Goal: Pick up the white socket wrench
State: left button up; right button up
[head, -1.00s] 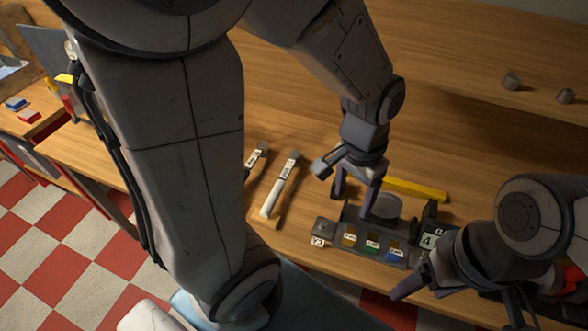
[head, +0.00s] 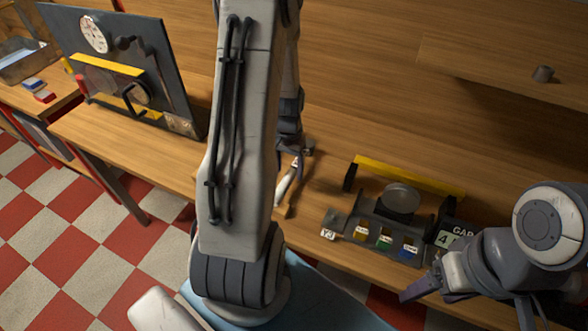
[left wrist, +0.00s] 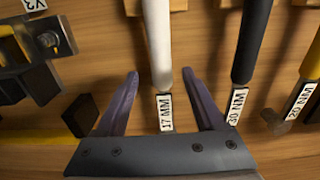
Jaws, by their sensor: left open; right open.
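My left gripper (left wrist: 160,74) is open, with one finger on either side of this wrench and a gap to each. In the head view the white handle (head: 286,184) shows just right of my left arm, which hides much of the wrench and the gripper. My right gripper (head: 472,298) is open and empty at the lower right, in front of the gap fixture.
A fixture with coloured labels (head: 378,238) and a yellow bar (head: 410,175) stand to the right. A dark panel with a gauge (head: 150,75) stands at the left.

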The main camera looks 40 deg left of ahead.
aim_at(289, 174)
pick_arm(q)
jog(key=shift+w+a+f+p, duration=0.15)
jog(key=shift+f+p, duration=0.4)
jog(key=shift+f, duration=2.05)
grip_shut()
